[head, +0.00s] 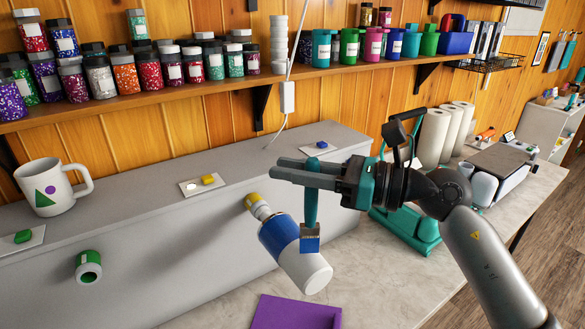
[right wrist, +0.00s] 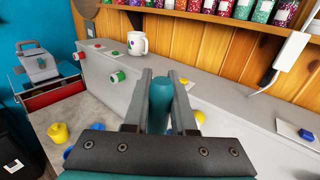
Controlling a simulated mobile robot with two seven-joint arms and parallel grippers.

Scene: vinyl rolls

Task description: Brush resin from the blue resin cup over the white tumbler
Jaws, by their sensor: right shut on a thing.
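My right gripper (head: 278,169) is shut on the teal handle of a brush (head: 311,195). The brush hangs upright with its blue tip (head: 310,245) down, in front of the tumbler in the head view; I cannot tell if they touch. The white tumbler (head: 312,274) has a broad blue band and is held tilted on a yellow-ended holder (head: 256,205) on the grey housing. In the right wrist view the brush handle (right wrist: 161,98) stands between the fingers. A blue object (right wrist: 69,153), perhaps the blue resin cup, is mostly hidden by the gripper body. My left gripper is not in view.
A yellow cup (right wrist: 58,132) stands on the bench. A white mug (head: 50,188) and small colour cards (head: 203,184) sit on the grey housing (head: 150,235). A green-ended holder (head: 88,267) is empty. Shelf jars line the wall.

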